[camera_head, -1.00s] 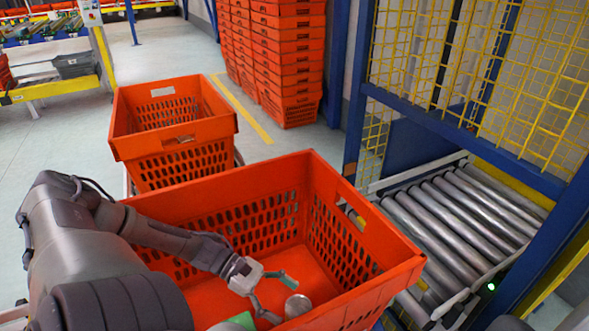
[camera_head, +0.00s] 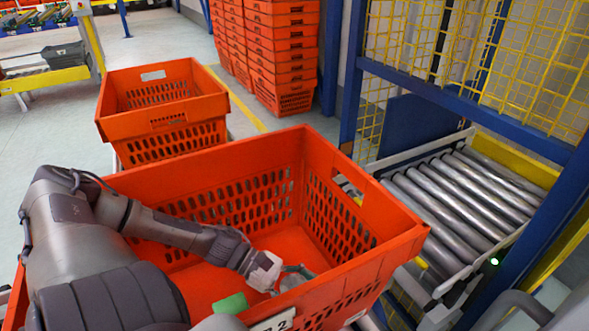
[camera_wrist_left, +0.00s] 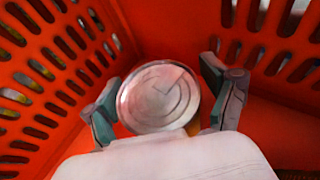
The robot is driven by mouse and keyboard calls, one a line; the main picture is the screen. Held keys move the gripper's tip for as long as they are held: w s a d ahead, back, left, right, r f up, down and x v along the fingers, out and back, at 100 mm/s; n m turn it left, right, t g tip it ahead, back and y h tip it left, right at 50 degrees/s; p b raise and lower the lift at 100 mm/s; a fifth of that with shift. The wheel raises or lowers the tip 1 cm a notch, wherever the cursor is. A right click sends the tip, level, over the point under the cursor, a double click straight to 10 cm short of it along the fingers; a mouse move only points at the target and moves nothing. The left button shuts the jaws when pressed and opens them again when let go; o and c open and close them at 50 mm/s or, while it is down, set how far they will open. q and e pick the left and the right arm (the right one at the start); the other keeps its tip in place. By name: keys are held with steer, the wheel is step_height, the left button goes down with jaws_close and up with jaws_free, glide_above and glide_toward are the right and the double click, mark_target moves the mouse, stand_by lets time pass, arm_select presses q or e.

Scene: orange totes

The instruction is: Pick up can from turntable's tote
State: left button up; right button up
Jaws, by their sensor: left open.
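The can (camera_wrist_left: 158,97) shows its round silver lid in the left wrist view, inside the orange tote (camera_head: 365,225) nearest me. My left gripper (camera_head: 290,278) reaches down into this tote. Its fingers (camera_wrist_left: 165,103) are open, one on each side of the can, with a small gap visible on the right side. Whether the left finger touches the can is not clear. In the head view the can (camera_head: 293,283) is mostly hidden by the gripper. My right gripper is not in view.
A green item (camera_head: 232,303) lies in the tote left of the gripper. The tote's perforated walls rise close around the gripper. A second orange tote (camera_head: 165,135) stands behind. A roller conveyor (camera_head: 460,195) and yellow mesh fence (camera_head: 480,60) are at the right, stacked totes (camera_head: 270,60) at the back.

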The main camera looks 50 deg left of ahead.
arm_select(q)
steer(key=shift+c, duration=0.3)
steer(key=shift+r, duration=0.1)
steer(key=c, duration=1.4)
